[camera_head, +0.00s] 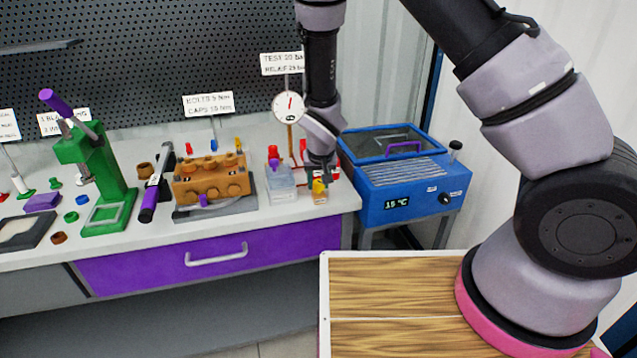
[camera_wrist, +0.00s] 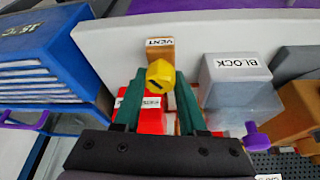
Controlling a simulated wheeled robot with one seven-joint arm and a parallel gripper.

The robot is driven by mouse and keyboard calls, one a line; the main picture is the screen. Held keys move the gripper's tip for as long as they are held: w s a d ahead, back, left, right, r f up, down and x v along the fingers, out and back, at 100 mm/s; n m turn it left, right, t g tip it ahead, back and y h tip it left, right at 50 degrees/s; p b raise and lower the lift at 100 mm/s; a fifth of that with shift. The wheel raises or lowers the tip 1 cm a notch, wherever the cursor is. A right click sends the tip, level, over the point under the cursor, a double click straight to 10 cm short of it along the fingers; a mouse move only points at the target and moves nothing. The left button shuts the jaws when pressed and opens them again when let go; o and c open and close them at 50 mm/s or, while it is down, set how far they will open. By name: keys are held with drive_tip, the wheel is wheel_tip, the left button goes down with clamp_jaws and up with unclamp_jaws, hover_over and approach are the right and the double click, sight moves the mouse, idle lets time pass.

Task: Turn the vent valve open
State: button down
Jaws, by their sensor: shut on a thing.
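The vent valve has a yellow knob (camera_wrist: 160,75) with a dark slot mark, which also shows in the head view (camera_head: 319,187). It sits in front of a small orange-brown block with a "VENT" label (camera_wrist: 160,42). My gripper (camera_wrist: 158,82) has its two green fingers on either side of the yellow knob and is shut on it. In the head view my gripper (camera_head: 320,176) points down at the right end of the bench. The fingers hide part of the valve's body, so I cannot tell whether the valve is open or shut.
A clear box labelled "BLOCK" (camera_wrist: 236,80) stands beside the valve. A red part (camera_wrist: 152,120) is close behind the fingers. A blue chiller box (camera_head: 405,180) stands right of the bench. A gauge (camera_head: 289,106) and the brown pump block (camera_head: 212,178) are to the left.

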drive_tip(key=n+y, duration=0.1)
drive_tip(key=n, duration=0.1)
drive_tip(key=n+y, duration=0.1)
drive_tip(key=n, duration=0.2)
drive_tip(key=shift+n+g, duration=0.3)
drive_tip(key=n, duration=0.2)
drive_tip(key=n+g+y, duration=0.1)
drive_tip(key=n, duration=0.2)
drive_tip(key=shift+g+y, duration=0.3)
drive_tip(key=shift+n, duration=0.3)
drive_tip(key=shift+c, duration=2.3)
unclamp_jaws()
drive_tip(key=shift+r, duration=0.1)
drive_tip(key=v, duration=1)
drive_tip(key=shift+d+r, duration=0.15)
drive_tip(key=shift+r, duration=0.1)
